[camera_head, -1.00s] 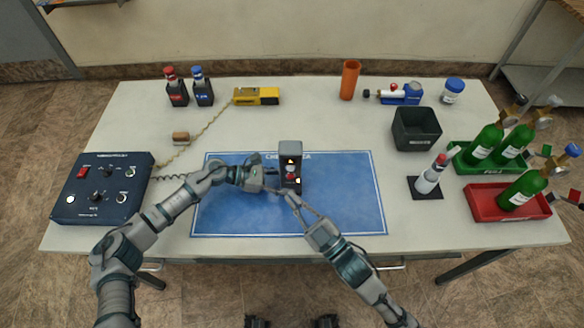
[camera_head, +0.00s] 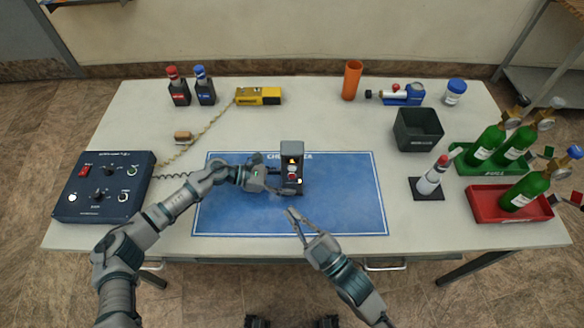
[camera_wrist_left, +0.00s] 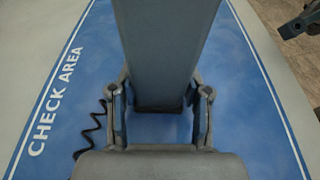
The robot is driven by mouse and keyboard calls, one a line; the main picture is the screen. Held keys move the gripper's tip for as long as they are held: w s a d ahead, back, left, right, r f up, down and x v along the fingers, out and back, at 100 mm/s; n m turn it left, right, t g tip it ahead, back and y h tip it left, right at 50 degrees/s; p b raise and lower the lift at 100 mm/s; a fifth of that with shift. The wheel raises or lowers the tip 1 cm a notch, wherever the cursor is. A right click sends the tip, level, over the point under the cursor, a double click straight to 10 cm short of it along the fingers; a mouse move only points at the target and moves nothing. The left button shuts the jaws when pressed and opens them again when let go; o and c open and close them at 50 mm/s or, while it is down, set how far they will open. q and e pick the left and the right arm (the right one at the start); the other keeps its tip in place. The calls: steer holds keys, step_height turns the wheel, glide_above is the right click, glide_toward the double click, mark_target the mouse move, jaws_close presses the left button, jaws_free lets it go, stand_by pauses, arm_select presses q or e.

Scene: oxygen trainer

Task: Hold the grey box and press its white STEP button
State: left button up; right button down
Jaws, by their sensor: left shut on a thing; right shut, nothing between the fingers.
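The grey box (camera_head: 291,150) stands upright on the blue CHECK AREA mat (camera_head: 345,200). Its front carries an amber light, a red round part and a small white button (camera_head: 299,181) low on the right; lettering is too small to read. My left gripper (camera_head: 280,181) is shut on the box from its left side. In the left wrist view the box (camera_wrist_left: 165,45) rises between the two fingers (camera_wrist_left: 160,112). My right gripper (camera_head: 294,215) is shut and empty, in front of the box and apart from it. Part of it shows in the wrist view (camera_wrist_left: 303,22).
A dark blue control unit (camera_head: 103,187) with a coiled cable stands at left. A black bin (camera_head: 417,129), a bottle on a black pad (camera_head: 432,176) and green and red trays (camera_head: 508,203) of green bottles stand at right. The mat's right half is clear.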

steer(key=shift+w, duration=0.1)
steer(key=w, duration=0.8)
steer(key=shift+w, duration=0.35)
stand_by(1.3)
steer(key=shift+w+d, duration=0.1)
steer(key=shift+w, duration=0.25)
steer(key=shift+w, duration=0.4)
stand_by(0.5)
stand_by(0.4)
steer(key=shift+s, duration=0.8)
steer(key=shift+s, duration=2.5)
